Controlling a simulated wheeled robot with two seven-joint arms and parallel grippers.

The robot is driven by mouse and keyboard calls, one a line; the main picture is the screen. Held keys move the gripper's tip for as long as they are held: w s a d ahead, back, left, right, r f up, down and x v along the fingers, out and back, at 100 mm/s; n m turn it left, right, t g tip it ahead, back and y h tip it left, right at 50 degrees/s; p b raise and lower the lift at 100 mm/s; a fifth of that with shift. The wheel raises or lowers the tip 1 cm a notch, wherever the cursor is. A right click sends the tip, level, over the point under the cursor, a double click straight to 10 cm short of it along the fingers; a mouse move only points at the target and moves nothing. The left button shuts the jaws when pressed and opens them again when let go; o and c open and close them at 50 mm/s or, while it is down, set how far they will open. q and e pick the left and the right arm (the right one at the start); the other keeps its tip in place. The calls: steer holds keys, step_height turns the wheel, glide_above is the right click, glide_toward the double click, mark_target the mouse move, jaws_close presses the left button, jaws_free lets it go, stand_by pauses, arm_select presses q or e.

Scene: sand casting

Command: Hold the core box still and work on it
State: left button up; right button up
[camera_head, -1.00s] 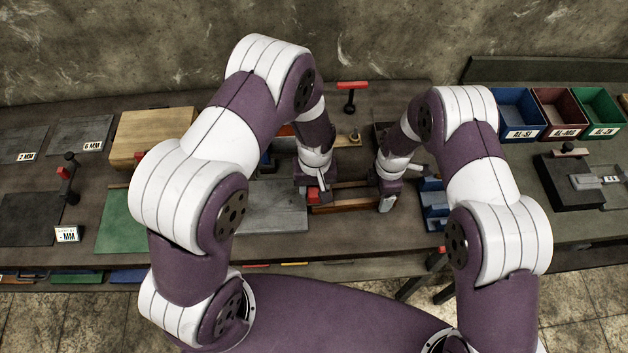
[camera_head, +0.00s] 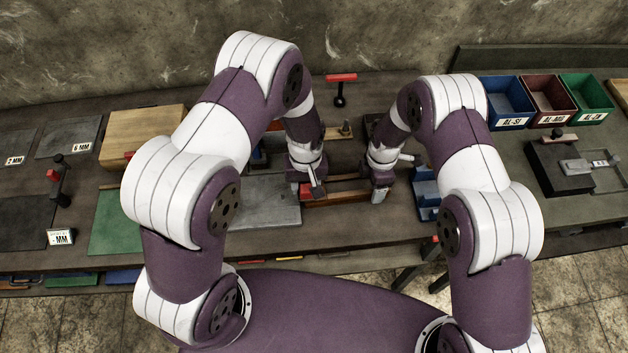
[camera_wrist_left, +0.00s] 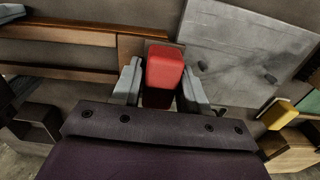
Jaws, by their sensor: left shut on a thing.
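The core box (camera_head: 338,194) is a long, low wooden box on the bench in front of me. It also shows in the left wrist view (camera_wrist_left: 85,36), to the left of the fingers. My left gripper (camera_wrist_left: 164,85) is shut on a red block (camera_wrist_left: 165,68) at one end of the box. In the head view my left gripper (camera_head: 306,190) is at the box's left end, and the wrist partly hides the grip. My right gripper (camera_head: 379,196) is at the box's right end, its fingers pointing down. Whether it touches the box or grips anything is hidden.
A grey plate (camera_head: 262,204) lies left of the box. A blue holder (camera_head: 427,190) stands close on the right. A red-handled tool (camera_head: 341,85) stands behind. Blue (camera_head: 508,100), dark red (camera_head: 549,99) and green (camera_head: 588,98) bins are at the back right.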

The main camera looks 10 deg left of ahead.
arm_select(q)
steer(key=shift+r, duration=3.9)
steer(key=s+a+f+n, duration=0.1)
steer(key=s+a+n, duration=0.35)
steer(key=a, duration=0.95)
steer(key=s+a+n, duration=0.2)
steer(key=a+n, duration=0.6)
steer(key=a, duration=0.6)
steer(key=s+a+n, duration=0.5)
steer(key=s+a, duration=0.3)
steer(key=shift+n, duration=0.25)
steer(key=f, duration=1)
steer(key=shift+s+f, duration=0.1)
steer(key=shift+s, duration=0.2)
steer(key=shift+f, duration=0.25)
